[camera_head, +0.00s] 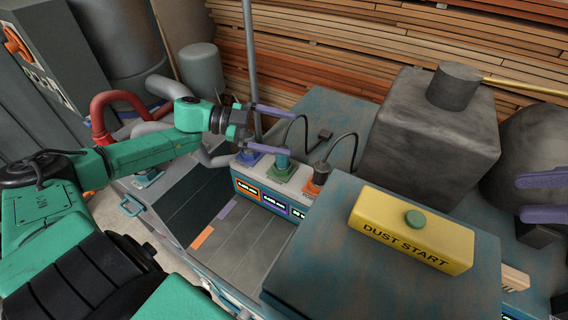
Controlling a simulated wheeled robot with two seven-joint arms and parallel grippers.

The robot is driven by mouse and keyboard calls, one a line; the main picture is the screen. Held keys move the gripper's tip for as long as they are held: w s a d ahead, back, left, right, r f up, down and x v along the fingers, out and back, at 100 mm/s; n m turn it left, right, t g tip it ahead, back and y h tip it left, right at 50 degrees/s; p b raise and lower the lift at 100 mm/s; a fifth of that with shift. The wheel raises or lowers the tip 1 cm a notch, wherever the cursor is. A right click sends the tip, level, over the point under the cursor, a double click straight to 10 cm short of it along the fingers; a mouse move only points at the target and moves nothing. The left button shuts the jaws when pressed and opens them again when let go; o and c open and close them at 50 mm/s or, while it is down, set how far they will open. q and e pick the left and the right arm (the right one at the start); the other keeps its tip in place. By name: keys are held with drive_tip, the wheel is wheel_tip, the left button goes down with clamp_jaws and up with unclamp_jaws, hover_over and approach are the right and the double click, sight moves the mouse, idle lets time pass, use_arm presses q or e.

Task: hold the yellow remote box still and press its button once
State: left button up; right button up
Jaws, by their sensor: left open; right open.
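The yellow remote box (385,217) lies on a blue-grey worn box top at the lower right, its front marked "DUST START". Its round green button (414,219) stands up from the top face, with nothing touching it. My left gripper (291,133) is open, its two purple fingers spread and pointing right. It is up and to the left of the yellow box, over the plugs, and apart from the box. My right gripper (521,198) is cut off at the right edge; its two purple fingers are apart and empty, to the right of the box.
A panel with blue, green and orange plugs (314,180) and black cables is below my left gripper. A large dark grey block (430,130) with a cylinder on top stands behind the yellow box. A small wooden piece (514,279) lies right of it. Stacked boards fill the background.

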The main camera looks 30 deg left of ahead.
sight(361, 197)
use_arm(q)
drive_tip(key=s+d+r+g+h, duration=0.35)
drive_tip(key=s+d+g, duration=0.35)
drive_tip(key=s, duration=0.4)
drive_tip(key=shift+h, duration=0.35)
drive_tip(key=d, duration=1)
drive_tip(key=d+f, duration=0.1)
drive_tip(key=d, duration=0.3)
drive_tip(key=shift+w+d, duration=0.2)
drive_tip(key=shift+d, duration=0.2)
drive_tip(key=c, duration=1.5)
clamp_jaws()
use_arm(e)
drive_tip(key=c, duration=0.3)
clamp_jaws()
drive_tip(key=shift+a, duration=0.15)
